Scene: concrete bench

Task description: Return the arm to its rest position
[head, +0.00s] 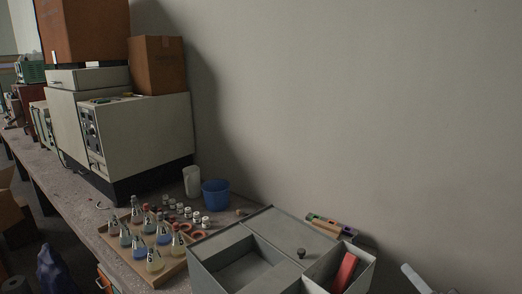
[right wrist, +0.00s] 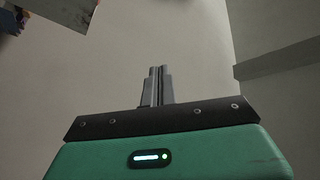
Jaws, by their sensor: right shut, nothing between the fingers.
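My right gripper (head: 412,275) shows at the lower right edge of the head view, to the right of the grey box and in front of the bare wall. Only a small pale part of it is in the picture. In the right wrist view the two fingers of this gripper (right wrist: 157,72) are together, with nothing between them. The green wrist housing with a lit indicator is below them. My left gripper is in neither view.
A grey compartment box (head: 208,243) with a red item (head: 345,272) stands on the bench. A wooden tray (head: 170,273) of flasks, a blue cup (head: 215,195), a white cup (head: 192,181) and a large grey machine (head: 150,130) stand farther left. The wall (head: 370,110) is bare.

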